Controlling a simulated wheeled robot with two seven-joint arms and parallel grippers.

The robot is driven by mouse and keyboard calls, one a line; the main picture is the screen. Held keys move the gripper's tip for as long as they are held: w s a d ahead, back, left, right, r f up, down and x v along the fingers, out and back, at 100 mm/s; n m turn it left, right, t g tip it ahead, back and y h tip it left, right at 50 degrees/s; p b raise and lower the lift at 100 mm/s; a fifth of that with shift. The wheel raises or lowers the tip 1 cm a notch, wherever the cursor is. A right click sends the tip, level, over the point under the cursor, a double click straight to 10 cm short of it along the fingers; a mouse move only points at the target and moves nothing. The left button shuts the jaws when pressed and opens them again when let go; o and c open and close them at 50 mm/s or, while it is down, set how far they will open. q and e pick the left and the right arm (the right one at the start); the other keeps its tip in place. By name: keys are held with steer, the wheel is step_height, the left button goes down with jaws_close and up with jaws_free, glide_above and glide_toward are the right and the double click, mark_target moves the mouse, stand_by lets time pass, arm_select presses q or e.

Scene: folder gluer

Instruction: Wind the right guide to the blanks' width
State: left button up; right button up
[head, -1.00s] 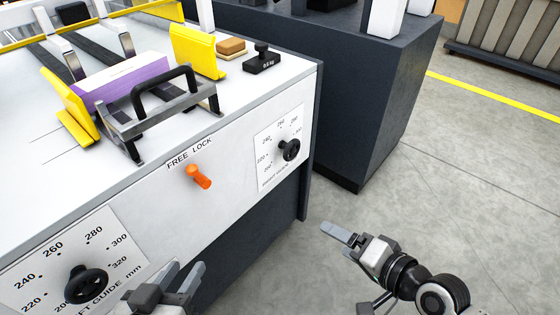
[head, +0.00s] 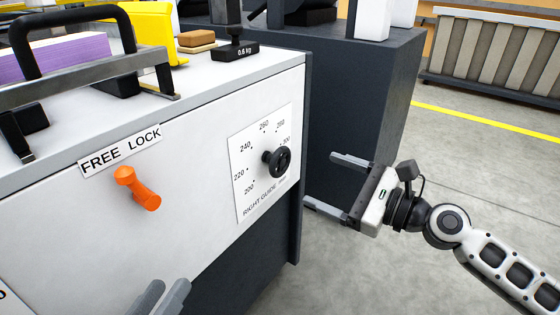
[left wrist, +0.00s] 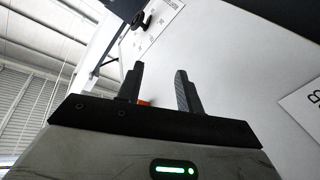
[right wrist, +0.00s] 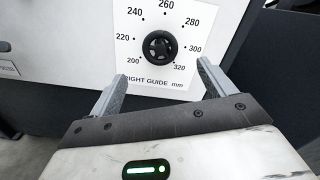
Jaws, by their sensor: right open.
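The right guide's black handwheel (head: 277,162) sits on a white dial plate (head: 246,195) on the machine's front. In the right wrist view the wheel (right wrist: 160,45) is ahead, above the gap between the fingers. My right gripper (head: 320,180) is open and empty, to the right of the wheel and apart from it. My left gripper (head: 165,297) shows only its fingertips at the bottom edge; in the left wrist view its fingers (left wrist: 160,88) are apart. A stack of purple-edged blanks (head: 60,58) lies on the top, beside a yellow guide (head: 153,32).
An orange lever (head: 137,188) under the FREE LOCK label (head: 120,150) sticks out left of the dial. A black bar handle (head: 75,12) stands over the blanks. A 0.6 kg weight (head: 235,47) and brown block (head: 197,40) rest on top. Floor at right is free.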

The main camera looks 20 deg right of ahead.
mark_target(283, 163)
steer(key=p+x, duration=0.2)
steer(key=x, duration=0.9)
steer(key=shift+a, duration=0.1)
arm_select(q)
steer(key=shift+s+a+f+m+g+y, duration=0.15)
steer(key=shift+f+m+g+y, duration=0.15)
steer(key=shift+f+y, duration=0.15)
steer(key=shift+f, duration=0.1)
arm_select(e)
steer(key=c, duration=1)
